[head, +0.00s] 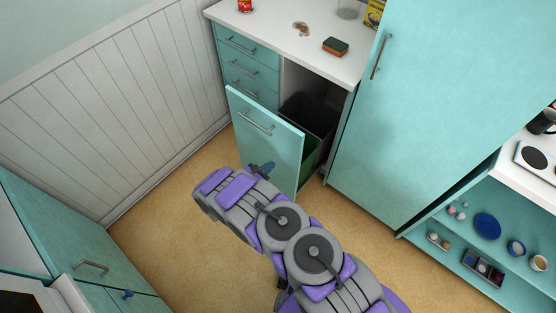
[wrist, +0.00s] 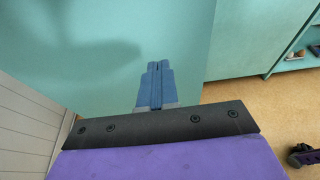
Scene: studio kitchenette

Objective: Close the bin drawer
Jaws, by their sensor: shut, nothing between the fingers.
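The bin drawer (head: 265,140) stands pulled out from the teal cabinet. Its tall teal front has a metal bar handle (head: 255,123) near the top. Behind the front, a dark bin (head: 307,113) and a green bin (head: 310,148) show inside the drawer. My gripper (head: 268,166) is in front of the lower part of the drawer front in the head view. In the wrist view my gripper (wrist: 158,66) has its blue fingers together, with nothing between them, and points at a plain teal panel. I cannot tell whether the fingertips touch it.
Shut small drawers (head: 248,68) sit left of the bin opening. The floor (head: 160,225) on the left is clear.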

